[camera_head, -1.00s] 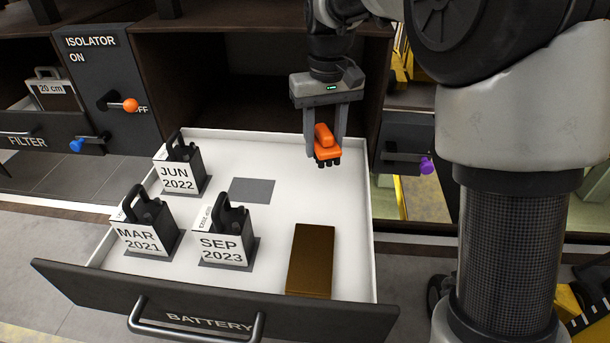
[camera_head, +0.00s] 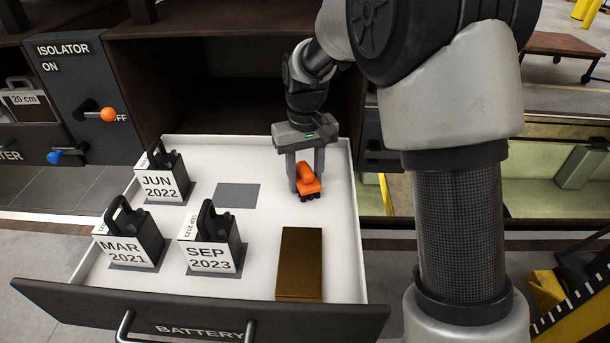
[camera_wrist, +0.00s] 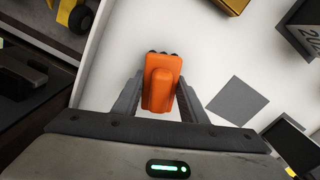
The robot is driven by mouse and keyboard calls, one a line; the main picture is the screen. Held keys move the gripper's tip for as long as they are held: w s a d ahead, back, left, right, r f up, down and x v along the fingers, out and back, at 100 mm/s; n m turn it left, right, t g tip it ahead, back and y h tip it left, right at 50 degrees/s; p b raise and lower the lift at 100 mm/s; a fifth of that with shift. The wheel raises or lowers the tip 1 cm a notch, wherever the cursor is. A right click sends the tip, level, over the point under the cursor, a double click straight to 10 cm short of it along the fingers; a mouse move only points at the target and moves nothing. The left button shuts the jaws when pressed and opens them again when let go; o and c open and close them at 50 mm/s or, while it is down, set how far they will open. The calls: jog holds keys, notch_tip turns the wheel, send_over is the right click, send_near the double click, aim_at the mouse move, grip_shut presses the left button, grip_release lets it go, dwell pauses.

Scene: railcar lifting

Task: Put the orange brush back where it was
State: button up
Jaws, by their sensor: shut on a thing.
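The orange brush (camera_head: 307,180) is between the fingers of my gripper (camera_head: 306,178), which is shut on it. Its dark bristles point down, over the back right part of the open white drawer (camera_head: 345,215) marked BATTERY. I cannot tell whether the bristles touch the drawer floor. The wrist view shows the orange brush (camera_wrist: 161,82) held between the two fingertips of my gripper (camera_wrist: 161,98).
Three dated blocks marked JUN 2022 (camera_head: 163,180), MAR 2021 (camera_head: 130,240) and SEP 2023 (camera_head: 212,243) stand in the drawer. A grey square (camera_head: 238,195) is bare. A brown-gold block (camera_head: 300,263) lies at the front right. An isolator lever with an orange knob (camera_head: 107,115) is left.

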jog(key=o, duration=0.7)
jog(key=shift+f, duration=0.15)
jog(key=shift+c, duration=0.2)
jog(key=o, duration=0.4)
jog(key=shift+o, duration=0.2)
